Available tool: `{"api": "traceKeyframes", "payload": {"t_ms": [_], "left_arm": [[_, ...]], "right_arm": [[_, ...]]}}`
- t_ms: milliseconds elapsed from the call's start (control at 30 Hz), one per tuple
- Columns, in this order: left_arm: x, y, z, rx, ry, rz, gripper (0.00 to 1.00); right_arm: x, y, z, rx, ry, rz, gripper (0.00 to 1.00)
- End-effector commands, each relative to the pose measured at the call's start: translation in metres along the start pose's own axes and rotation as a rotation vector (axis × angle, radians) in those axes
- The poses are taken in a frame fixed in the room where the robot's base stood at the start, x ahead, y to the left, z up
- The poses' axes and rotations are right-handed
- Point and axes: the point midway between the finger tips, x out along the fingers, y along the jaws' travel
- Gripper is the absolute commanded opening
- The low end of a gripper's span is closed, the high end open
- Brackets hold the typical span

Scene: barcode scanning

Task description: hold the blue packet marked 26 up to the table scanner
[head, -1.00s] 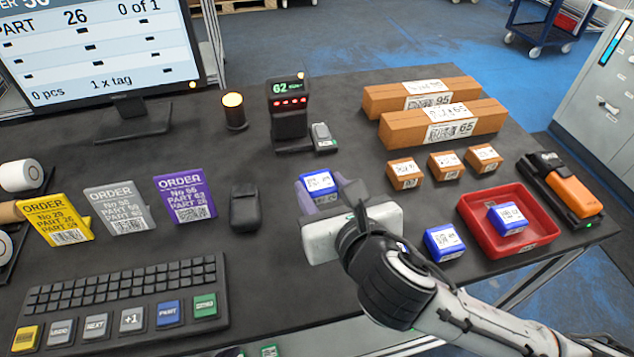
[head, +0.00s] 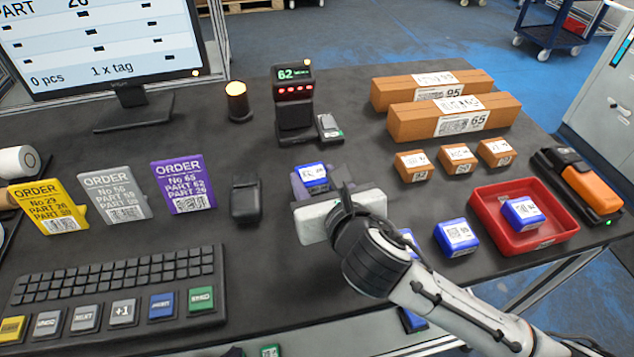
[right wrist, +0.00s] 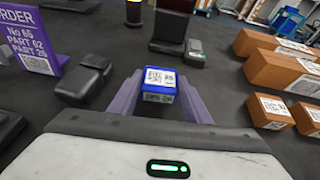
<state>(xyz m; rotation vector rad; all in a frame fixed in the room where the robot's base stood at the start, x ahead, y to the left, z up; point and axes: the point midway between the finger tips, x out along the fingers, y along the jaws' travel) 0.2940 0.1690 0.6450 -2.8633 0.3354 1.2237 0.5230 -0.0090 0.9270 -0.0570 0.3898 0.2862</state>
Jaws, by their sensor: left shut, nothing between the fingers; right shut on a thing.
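My right gripper (head: 314,184) is shut on a blue packet (head: 315,174) with a white label, between its purple fingers. The packet also shows in the right wrist view (right wrist: 158,85), with a code label on its top and another on its near side; its number is too small to read. The table scanner, seemingly the black upright device (head: 293,105) with a green display reading 62 and red lights, stands beyond the packet, apart from it. It also shows in the right wrist view (right wrist: 169,28), cut by the top edge. My left gripper is not in view.
A black box (head: 245,201) stands left of my gripper, near the order cards (head: 182,187). Brown cartons (head: 452,118) lie at right. A red tray (head: 551,234) holds a blue packet; another blue packet (head: 456,236) lies beside it. A keyboard (head: 118,285) is at front left.

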Motion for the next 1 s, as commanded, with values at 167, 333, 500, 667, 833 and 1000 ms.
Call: {"api": "traceKeyframes", "payload": {"t_ms": [167,333,500,667,833,1000], "left_arm": [[-0.005,0.000,-0.006,0.000,0.001,0.000,0.00],[-0.031,0.003,-0.031,0.000,0.002,-0.001,0.00],[-0.030,0.003,-0.035,0.001,0.013,0.000,0.00],[-0.029,0.003,-0.031,0.000,0.006,-0.001,0.00],[-0.029,0.002,-0.030,0.000,0.005,-0.001,0.00],[-0.029,0.002,-0.030,0.000,0.004,-0.001,0.00]], "right_arm": [[-0.005,0.000,0.005,0.000,-0.002,0.000,0.17],[-0.036,0.002,0.018,0.000,0.000,0.002,0.17],[-0.074,0.006,0.022,0.002,-0.005,0.004,0.17],[-0.113,0.009,0.032,0.003,-0.005,0.005,0.17],[-0.148,0.012,0.042,0.003,-0.004,0.004,0.17],[-0.159,0.012,0.044,0.001,-0.002,-0.001,0.17]]}}
